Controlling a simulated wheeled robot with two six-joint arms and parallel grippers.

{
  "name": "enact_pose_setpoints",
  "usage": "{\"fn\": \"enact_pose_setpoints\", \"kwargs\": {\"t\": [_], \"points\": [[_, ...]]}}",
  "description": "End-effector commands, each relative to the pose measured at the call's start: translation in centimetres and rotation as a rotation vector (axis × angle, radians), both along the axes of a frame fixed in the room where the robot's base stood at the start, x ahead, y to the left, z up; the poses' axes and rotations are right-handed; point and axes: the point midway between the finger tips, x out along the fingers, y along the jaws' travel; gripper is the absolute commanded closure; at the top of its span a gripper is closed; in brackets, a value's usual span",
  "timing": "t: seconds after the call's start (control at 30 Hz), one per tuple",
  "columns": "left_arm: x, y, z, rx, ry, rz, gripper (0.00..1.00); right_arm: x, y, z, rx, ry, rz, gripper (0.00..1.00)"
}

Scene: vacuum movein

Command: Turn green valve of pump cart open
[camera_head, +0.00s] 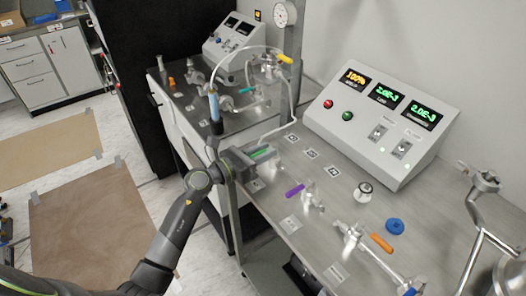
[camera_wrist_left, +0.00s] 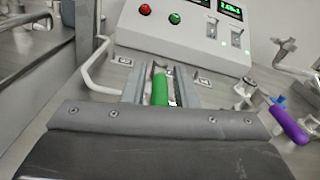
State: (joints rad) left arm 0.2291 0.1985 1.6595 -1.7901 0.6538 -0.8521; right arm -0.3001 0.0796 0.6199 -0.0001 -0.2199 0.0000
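The green valve handle (camera_head: 262,153) is at the left edge of the pump cart top (camera_head: 276,197). My left gripper (camera_head: 254,156) reaches in from the left and is at the handle. In the left wrist view the green handle (camera_wrist_left: 160,89) lies lengthwise between the two grey fingers (camera_wrist_left: 158,88). Narrow gaps show beside the handle, so the fingers look open around it. The valve body is mostly hidden behind the gripper. My right gripper is in neither view.
A control box (camera_head: 378,119) with lit displays stands at the back of the cart. A purple handle (camera_head: 295,191), an orange handle (camera_head: 381,243) and a blue knob (camera_head: 395,226) are to the right. A second bench (camera_head: 188,107) with fittings stands behind left.

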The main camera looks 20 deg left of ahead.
Motion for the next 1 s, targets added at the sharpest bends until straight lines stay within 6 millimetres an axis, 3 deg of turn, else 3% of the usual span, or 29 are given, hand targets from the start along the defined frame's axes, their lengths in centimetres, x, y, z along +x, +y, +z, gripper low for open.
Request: {"fn": "enact_pose_setpoints", "kwargs": {"t": [0.03,0.2,0.63,1.0], "points": [[0.0,0.0,0.0,0.0,0.0,0.0,0.81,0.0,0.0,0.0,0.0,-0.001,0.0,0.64],[0.0,0.0,0.0,0.0,0.0,0.0,1.0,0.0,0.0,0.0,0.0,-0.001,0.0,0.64],[-0.1,-0.1,0.2,-0.003,0.003,0.021,1.0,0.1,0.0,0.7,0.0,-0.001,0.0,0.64],[-0.5,-0.9,0.6,-0.008,0.006,0.224,1.0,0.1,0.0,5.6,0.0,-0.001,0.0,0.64]]}}
